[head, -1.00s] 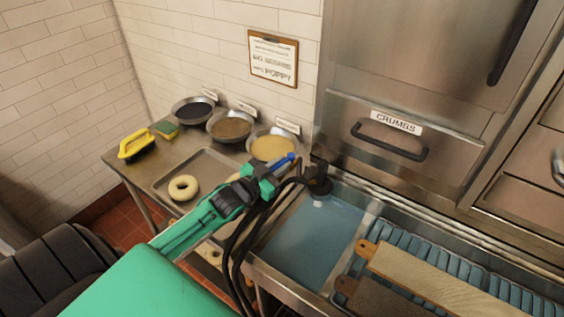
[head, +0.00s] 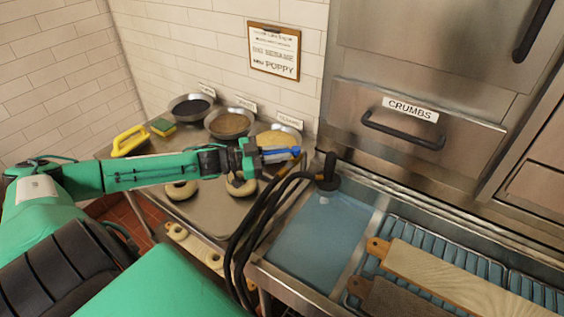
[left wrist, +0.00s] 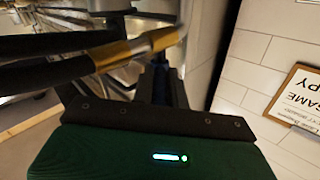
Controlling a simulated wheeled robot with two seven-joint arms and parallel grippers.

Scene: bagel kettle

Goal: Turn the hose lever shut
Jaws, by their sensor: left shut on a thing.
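My left gripper (head: 270,154) reaches across the counter from the left and is shut on a slim blue piece (head: 284,153), which looks like the hose lever. In the left wrist view a blue piece (left wrist: 160,72) shows between the dark fingers, partly hidden. Black hoses (head: 250,232) hang just right of the gripper. One black hose with a brass end (left wrist: 135,48) crosses close in front of the fingers in the left wrist view. How far the lever is turned cannot be made out. My right gripper is not in view.
A black upright fitting (head: 327,174) stands at the back of a basin of blue water (head: 318,238). Bowls (head: 228,123) and a tray with bagels (head: 181,190) lie around my left arm. A wooden board (head: 450,275) is at right. A drawer marked CRUMBS (head: 400,130) is behind.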

